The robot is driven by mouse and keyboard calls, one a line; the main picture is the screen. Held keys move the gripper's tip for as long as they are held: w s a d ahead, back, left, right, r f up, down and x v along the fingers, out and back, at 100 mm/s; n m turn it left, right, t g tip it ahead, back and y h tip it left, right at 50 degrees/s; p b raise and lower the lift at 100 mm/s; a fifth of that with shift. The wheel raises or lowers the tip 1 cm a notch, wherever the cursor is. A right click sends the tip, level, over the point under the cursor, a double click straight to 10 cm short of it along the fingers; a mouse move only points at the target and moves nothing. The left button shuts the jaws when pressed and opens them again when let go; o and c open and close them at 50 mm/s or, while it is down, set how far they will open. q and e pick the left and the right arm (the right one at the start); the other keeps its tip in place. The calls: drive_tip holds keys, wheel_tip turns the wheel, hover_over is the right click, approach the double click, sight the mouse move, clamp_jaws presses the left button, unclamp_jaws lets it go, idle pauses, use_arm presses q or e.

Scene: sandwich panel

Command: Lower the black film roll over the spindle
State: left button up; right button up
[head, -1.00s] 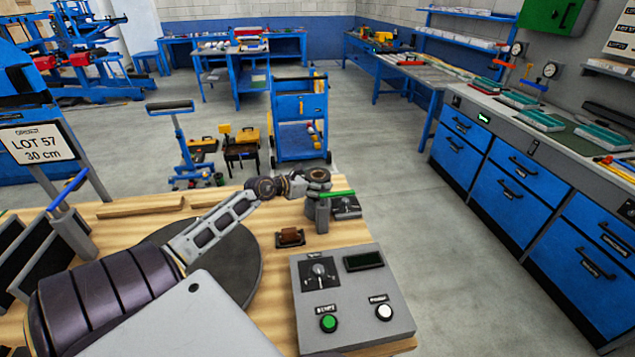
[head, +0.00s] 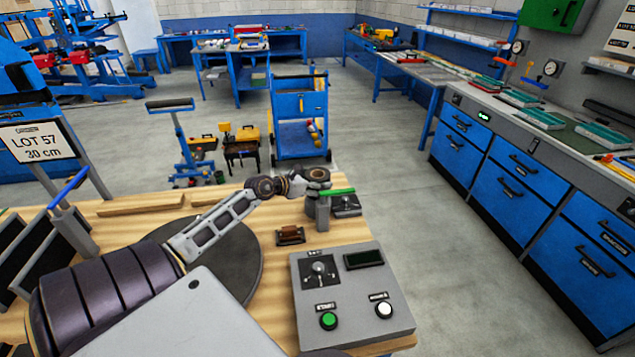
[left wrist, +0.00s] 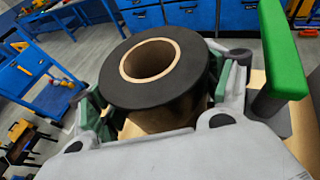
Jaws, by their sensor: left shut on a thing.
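The black film roll (left wrist: 122,88) shows in the left wrist view as a thick black ring with a pale cardboard rim and an open, dark centre. A brown core surface shows below the black film. My left gripper (head: 316,182) is shut on the roll, with green-padded fingers on either side of it in the left wrist view. In the head view the roll (head: 318,173) is small, held at the far end of the table, just above and beside a grey post (head: 322,214) with a green bar (head: 337,191). I cannot make out the spindle. My right gripper is out of view.
The green bar (left wrist: 284,60) stands close to the gripper's right side in the wrist view. A control box (head: 350,290) with green and white buttons sits at the table's front right. A brown block (head: 290,234) and a dark round plate (head: 243,265) lie on the wooden table (head: 262,205).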

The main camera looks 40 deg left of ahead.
use_arm(q)
drive_tip(key=o, duration=1.2)
drive_tip(key=shift+c, duration=0.2)
drive_tip(key=shift+f, duration=0.1)
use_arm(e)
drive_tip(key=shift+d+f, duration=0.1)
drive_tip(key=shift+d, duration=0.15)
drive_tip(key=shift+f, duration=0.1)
